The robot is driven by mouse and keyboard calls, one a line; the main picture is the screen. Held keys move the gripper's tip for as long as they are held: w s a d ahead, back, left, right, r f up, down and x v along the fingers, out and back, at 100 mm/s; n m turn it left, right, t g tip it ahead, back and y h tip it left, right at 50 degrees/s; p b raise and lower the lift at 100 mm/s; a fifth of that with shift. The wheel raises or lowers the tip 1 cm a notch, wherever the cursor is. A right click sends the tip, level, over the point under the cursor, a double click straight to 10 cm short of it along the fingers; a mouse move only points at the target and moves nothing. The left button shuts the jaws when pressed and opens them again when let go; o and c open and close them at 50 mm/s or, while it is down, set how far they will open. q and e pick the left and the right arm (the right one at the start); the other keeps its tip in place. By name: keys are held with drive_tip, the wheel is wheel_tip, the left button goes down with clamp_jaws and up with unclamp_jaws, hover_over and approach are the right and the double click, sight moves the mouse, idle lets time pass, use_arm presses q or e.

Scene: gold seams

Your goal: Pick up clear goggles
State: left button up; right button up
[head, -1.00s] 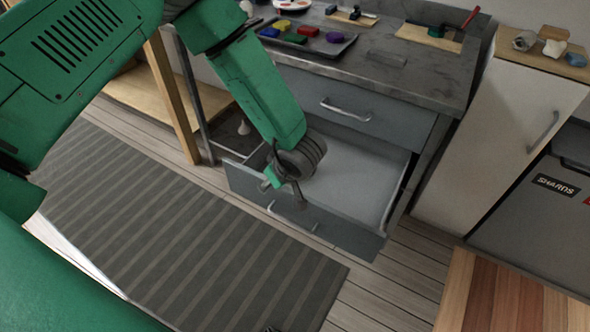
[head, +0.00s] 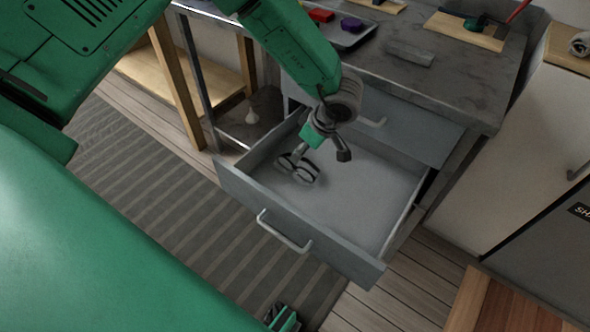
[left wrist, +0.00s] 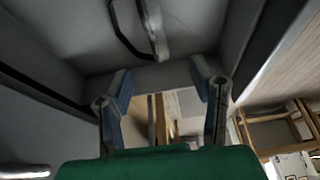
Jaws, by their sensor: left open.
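The clear goggles (head: 300,170) with a dark rim lie in the open drawer (head: 375,205), near its left front corner, in the head view. My left gripper (head: 322,148) is in or just above the drawer, with its jaws apart, close to the goggles. Part of the goggles (left wrist: 155,35) shows at the top of the left wrist view, beyond the spread fingers of my left gripper (left wrist: 160,82). Nothing is between the fingers. Whether a finger touches the goggles I cannot tell.
The drawer front with its handle (head: 284,232) stands out over the floor and striped mat (head: 170,185). The grey worktop (head: 455,75) overhangs the drawer's back. A white cabinet (head: 500,160) stands to the right. A wooden top (head: 500,310) is at the lower right.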

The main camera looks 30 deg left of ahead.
sight(294, 166)
use_arm(q)
drive_tip(key=b+x, duration=0.1)
drive_tip(key=x, duration=0.5)
drive_tip(key=shift+w+a+f+b, duration=0.1)
drive_tip(key=shift+f+b, duration=0.25)
drive_tip(key=shift+b, duration=0.05)
drive_tip(key=b+x, duration=0.2)
drive_tip(key=x, duration=0.3)
drive_tip(key=shift+d, duration=0.2)
clamp_jaws()
